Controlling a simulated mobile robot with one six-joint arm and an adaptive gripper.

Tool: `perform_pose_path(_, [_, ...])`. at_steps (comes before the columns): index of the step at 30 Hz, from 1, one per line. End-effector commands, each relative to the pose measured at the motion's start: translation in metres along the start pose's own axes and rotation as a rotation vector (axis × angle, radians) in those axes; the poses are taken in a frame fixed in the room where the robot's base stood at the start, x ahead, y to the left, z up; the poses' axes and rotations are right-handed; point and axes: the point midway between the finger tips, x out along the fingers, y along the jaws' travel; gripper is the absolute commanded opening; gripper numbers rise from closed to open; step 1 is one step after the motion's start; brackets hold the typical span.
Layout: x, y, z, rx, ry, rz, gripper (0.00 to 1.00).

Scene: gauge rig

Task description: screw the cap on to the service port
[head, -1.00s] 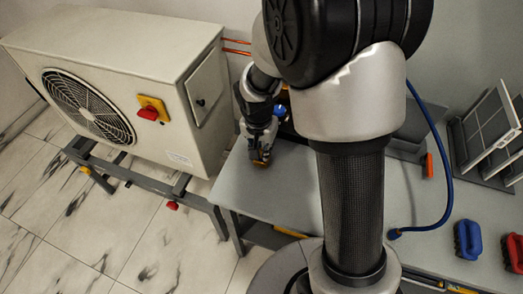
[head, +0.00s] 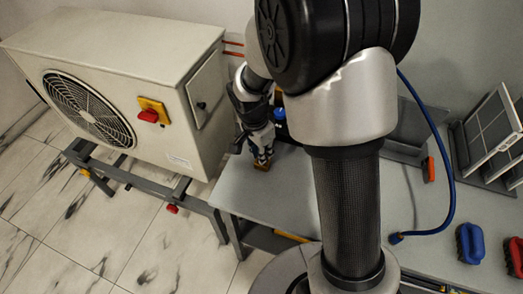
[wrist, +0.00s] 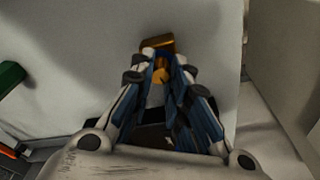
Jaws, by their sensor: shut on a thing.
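My gripper (head: 262,160) is low over the left part of the grey bench, pointing down, beside the outdoor unit. In the wrist view its fingers (wrist: 164,57) are closed on a small brass piece (wrist: 158,43), which looks like the cap. Part of the brass shows beyond the fingertips and some between the fingers. In the head view the brass piece (head: 262,167) shows at the fingertips, close to the bench top; whether it touches cannot be told. I cannot make out the service port in either view.
The outdoor unit (head: 120,85) stands at left with a red-and-yellow switch (head: 151,112) and copper pipes (head: 233,48) behind it. Blue (head: 470,242) and red (head: 515,255) objects and a panel rack (head: 487,135) are at right. A blue hose (head: 446,190) curves across the bench.

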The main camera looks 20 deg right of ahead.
Motion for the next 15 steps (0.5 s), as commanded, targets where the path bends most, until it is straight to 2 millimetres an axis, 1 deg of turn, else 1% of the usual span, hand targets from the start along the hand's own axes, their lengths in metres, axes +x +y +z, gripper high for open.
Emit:
perform_pose_path(1, [0.0009, 0.0036, -0.0012, 0.0, 0.0, 0.01, 0.0])
perform_pose_path(5, [0.001, 0.004, -0.0012, -0.002, 0.0, 0.011, 0.0])
perform_pose_path(8, [0.0012, 0.0043, -0.0012, 0.032, 0.0, 0.017, 0.0])
perform_pose_path(15, [0.0017, 0.0047, -0.0013, 0.346, 0.002, 0.063, 0.0])
